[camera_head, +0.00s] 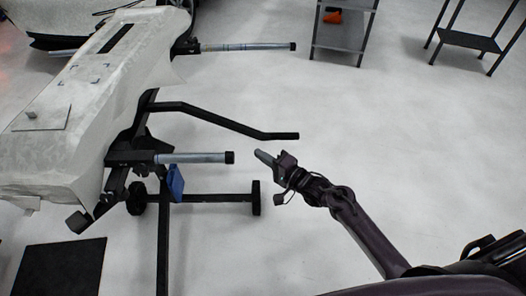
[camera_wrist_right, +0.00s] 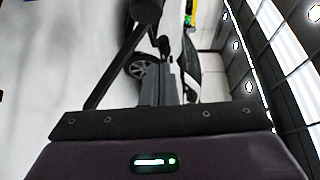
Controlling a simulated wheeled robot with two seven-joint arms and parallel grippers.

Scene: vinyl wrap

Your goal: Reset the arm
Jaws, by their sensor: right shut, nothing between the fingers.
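My right arm comes in from the lower right in the head view. Its gripper (camera_head: 265,157) is shut and empty, in free air just right of the stand's lower grey bar end. The gripper's dark body (camera_wrist_right: 155,150) fills the bottom of the right wrist view. My left gripper does not show in either view.
A wrapped white panel (camera_head: 60,150) lies on a dark wheeled stand (camera_head: 205,198) at left. Grey bars with black ends (camera_head: 250,46) and a bent black bar (camera_head: 230,122) stick out rightward. Shelves (camera_head: 340,35) stand at the back. The floor (camera_head: 400,140) at right is clear.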

